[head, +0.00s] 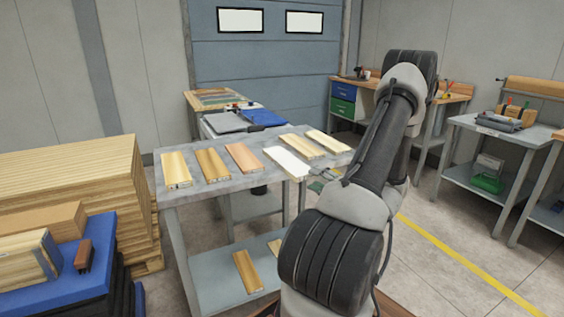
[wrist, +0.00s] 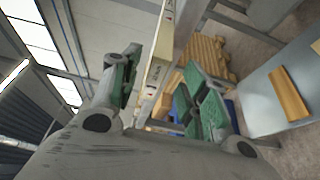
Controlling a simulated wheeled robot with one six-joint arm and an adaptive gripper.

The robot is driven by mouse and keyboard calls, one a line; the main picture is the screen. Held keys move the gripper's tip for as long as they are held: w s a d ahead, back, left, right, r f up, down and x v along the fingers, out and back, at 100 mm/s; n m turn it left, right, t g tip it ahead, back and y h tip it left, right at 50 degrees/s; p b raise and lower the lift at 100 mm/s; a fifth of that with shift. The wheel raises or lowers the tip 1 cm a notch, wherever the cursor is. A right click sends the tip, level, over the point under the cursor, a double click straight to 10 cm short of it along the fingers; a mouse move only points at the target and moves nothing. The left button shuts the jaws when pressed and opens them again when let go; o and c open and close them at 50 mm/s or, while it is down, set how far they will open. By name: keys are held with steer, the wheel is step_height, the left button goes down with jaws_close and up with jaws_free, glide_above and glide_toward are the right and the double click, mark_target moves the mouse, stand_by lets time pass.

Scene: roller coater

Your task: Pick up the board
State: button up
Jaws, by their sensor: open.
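Several boards lie side by side on a grey table (head: 215,192) in the head view: a yellow one (head: 175,168), a tan one (head: 212,164), an orange-brown one (head: 243,158), a white one (head: 288,163) and pale wood ones (head: 302,146) to the right. My gripper (head: 318,179) is at the table's front edge, near the white board's near end, partly hidden by my arm. In the wrist view my gripper (wrist: 163,88) is open, its green-padded fingers on either side of a pale board end (wrist: 157,62) with small labels. I cannot tell whether they touch it.
More boards (head: 247,271) lie on the table's lower shelf. A tall wood stack (head: 80,175) and blue-topped stack (head: 75,265) stand at left. A bench with blue and grey items (head: 240,120) is behind. Open floor with a yellow line (head: 455,258) is at right.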

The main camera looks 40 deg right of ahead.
mark_target(301, 172)
steer(key=w, duration=0.3)
steer(key=w+a, duration=0.1)
steer(key=w, duration=0.3)
steer(key=shift+w+a+r, duration=0.1)
steer(key=shift+a+r, duration=0.05)
steer(key=shift+a, duration=0.05)
jaws_close()
